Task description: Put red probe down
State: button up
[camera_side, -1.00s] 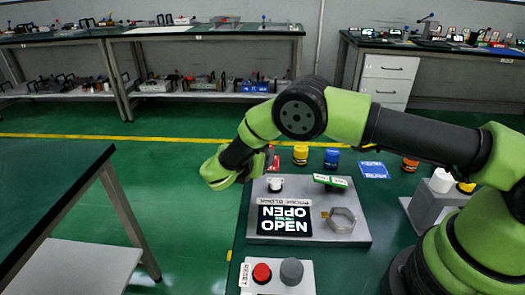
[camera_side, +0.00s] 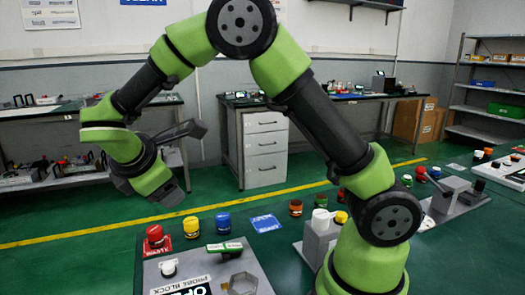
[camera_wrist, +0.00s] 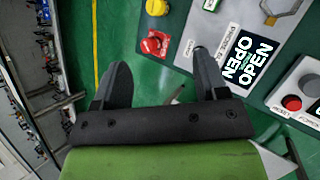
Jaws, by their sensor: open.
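The red probe (camera_side: 155,236) is a red knob-like piece standing on a red card (camera_side: 157,249) at the table's far left corner. It also shows in the wrist view (camera_wrist: 151,45), beyond and between the fingertips, with nothing gripping it. My gripper (camera_wrist: 160,72) is open and empty, its two dark fingers spread apart. In the side view my gripper (camera_side: 160,192) hangs in the air above and behind the probe, clear of it.
A yellow piece (camera_side: 192,226), a blue piece (camera_side: 223,223) and a blue card (camera_side: 265,223) stand right of the probe. The grey probe block (camera_side: 215,270) lies in front, with a white knob (camera_side: 168,268) and green-topped part (camera_side: 225,247). Green floor lies left of the table.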

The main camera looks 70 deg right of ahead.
jog(key=s+a+r+m+t+y, duration=0.1)
jog(key=s+r+m+y, duration=0.3)
jog(key=s+m, duration=0.4)
jog(key=s+r+m+t+y, duration=0.4)
jog(key=s+m, duration=0.5)
jog(key=s, duration=0.3)
jog(key=shift+s+a+r+y, duration=0.2)
jog(key=shift+a+r+y, duration=0.2)
jog(key=shift+r+y, duration=0.35)
